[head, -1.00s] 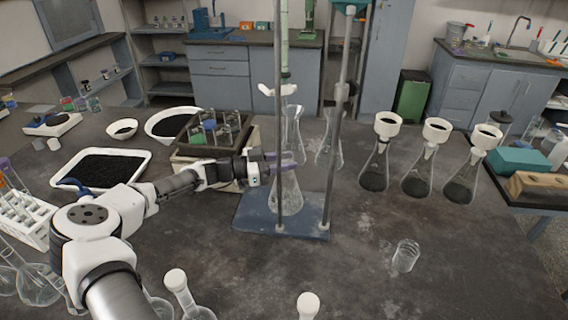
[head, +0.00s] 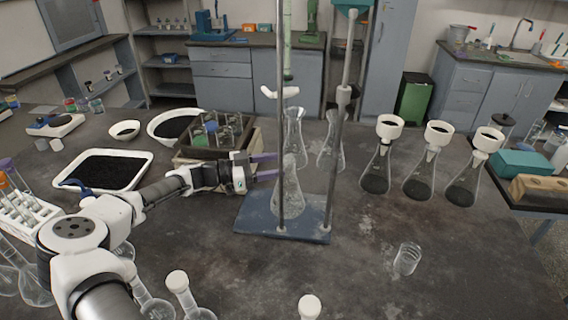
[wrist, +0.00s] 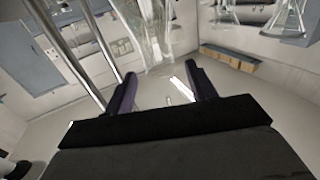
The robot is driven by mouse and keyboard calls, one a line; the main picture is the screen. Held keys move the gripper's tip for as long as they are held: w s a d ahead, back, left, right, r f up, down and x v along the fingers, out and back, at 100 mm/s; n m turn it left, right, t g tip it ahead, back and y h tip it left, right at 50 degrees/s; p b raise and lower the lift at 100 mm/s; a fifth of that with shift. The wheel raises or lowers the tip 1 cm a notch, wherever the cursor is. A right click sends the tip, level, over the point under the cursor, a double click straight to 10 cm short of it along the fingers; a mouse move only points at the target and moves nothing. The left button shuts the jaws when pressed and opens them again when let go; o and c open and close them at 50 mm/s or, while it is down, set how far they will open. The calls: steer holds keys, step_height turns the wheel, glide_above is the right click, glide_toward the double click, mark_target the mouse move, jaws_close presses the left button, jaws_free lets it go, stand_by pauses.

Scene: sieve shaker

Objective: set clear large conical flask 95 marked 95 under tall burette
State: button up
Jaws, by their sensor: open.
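A clear conical flask (head: 287,202) stands upright on the blue base plate (head: 247,213) of the stand; its marking cannot be read. The tall burette (head: 287,62), a green-tinted tube, hangs above it, with the flask's mouth roughly below its lower end. My gripper (head: 276,165) is just left of the flask's neck, open, with its purple fingers pointing at it and apart from it. In the wrist view the open fingers (wrist: 160,74) have nothing gripped between them; clear glass (wrist: 150,35) shows ahead of them.
Two stand rods (head: 335,155) rise close to the flask. Two more clear flasks (head: 295,135) (head: 330,140) stand behind. A vial rack (head: 238,128) is beside my gripper. Several funnel-topped flasks (head: 375,170) stand to the right. A small glass beaker (head: 407,259) is front right.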

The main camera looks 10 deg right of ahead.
steer(key=a, duration=0.7)
steer(key=shift+a, duration=0.4)
